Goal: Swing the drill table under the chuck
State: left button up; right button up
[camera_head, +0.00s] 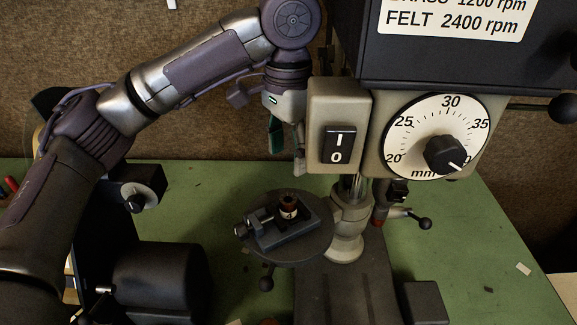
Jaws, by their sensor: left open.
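The drill table (309,247) is a dark round plate, swung out to the left of the press column (351,215). A small vice (270,236) sits on it, with a red-brown cylindrical piece (288,207) with a pale band upright at the vice. A dark part that looks like the chuck (397,190) shows below the dial, right of the column, so the table is not beneath it. My left gripper (286,150) points down above and behind the table, open, apart from it, and partly hidden by the switch box. My right gripper is not in view.
The switch box (338,125) and depth dial (437,135) hang in front of the column. A lever with a black knob (424,223) sticks out right of it. A black machine (160,280) stands at the left. The green bench (470,245) is mostly clear at right.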

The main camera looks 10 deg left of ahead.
aim_at(308, 236)
jog(key=k+j, duration=0.15)
jog(key=k, duration=0.35)
jog(key=k+j, duration=0.15)
jog(key=k, duration=0.35)
jog(key=k+j, duration=0.15)
jog(key=k, duration=0.3)
jog(key=k+j, duration=0.15)
jog(key=k, duration=0.35)
